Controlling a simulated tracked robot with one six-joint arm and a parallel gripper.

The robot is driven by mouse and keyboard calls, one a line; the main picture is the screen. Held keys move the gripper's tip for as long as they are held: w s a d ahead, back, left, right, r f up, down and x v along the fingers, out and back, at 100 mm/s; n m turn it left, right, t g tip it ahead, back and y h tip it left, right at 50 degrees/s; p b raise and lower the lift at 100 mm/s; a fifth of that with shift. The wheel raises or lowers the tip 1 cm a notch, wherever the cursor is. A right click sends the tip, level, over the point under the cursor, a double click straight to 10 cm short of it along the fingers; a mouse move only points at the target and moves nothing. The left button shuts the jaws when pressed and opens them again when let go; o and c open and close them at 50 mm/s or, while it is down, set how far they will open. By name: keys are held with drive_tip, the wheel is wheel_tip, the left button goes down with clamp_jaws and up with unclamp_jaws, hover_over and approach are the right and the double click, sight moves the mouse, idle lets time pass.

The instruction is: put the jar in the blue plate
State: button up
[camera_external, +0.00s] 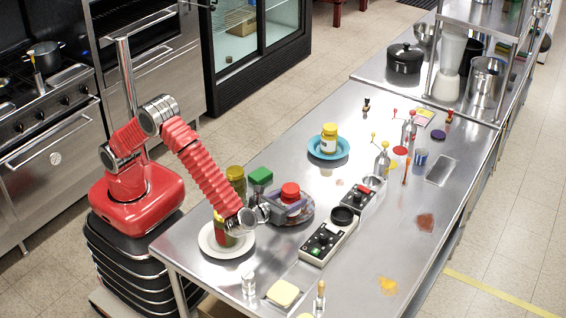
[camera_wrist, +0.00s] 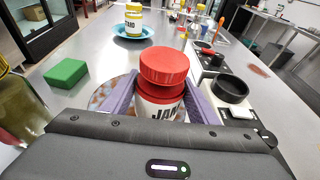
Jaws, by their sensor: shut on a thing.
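A jar with a red lid and a white label (camera_wrist: 160,92) stands upright between the purple fingers of my gripper (camera_wrist: 158,108). My gripper is shut on it. In the external view the red lid of this jar (camera_external: 290,191) shows above my gripper (camera_external: 287,208). I cannot tell whether the jar touches what is under it. The blue plate (camera_external: 314,153) lies farther along the steel counter, beyond my gripper and a little to its right. A yellow-lidded jar (camera_external: 329,138) stands on it. In the wrist view the blue plate (camera_wrist: 118,31) is at the top, beyond the held jar.
A green block (camera_external: 260,177) and a yellow-lidded jar (camera_external: 236,178) stand left of my gripper. A white plate (camera_external: 206,247) with a jar on it is near the front left. A control box (camera_external: 328,240) is to the right. Bare counter lies before the blue plate.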

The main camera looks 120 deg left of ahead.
sight(285, 199)
drive_tip(key=shift+f, duration=0.4)
drive_tip(key=o, duration=1.4)
drive_tip(key=shift+f, duration=0.1)
drive_tip(key=shift+r, duration=0.4)
drive_tip(key=shift+d+r, duration=0.2)
drive_tip(key=shift+r, duration=0.05)
drive_tip(key=v, duration=0.5)
drive_tip(key=shift+a+r, duration=0.1)
drive_tip(key=shift+r, duration=0.3)
drive_tip(key=shift+a+r, duration=0.1)
drive_tip(key=shift+r, duration=2.9)
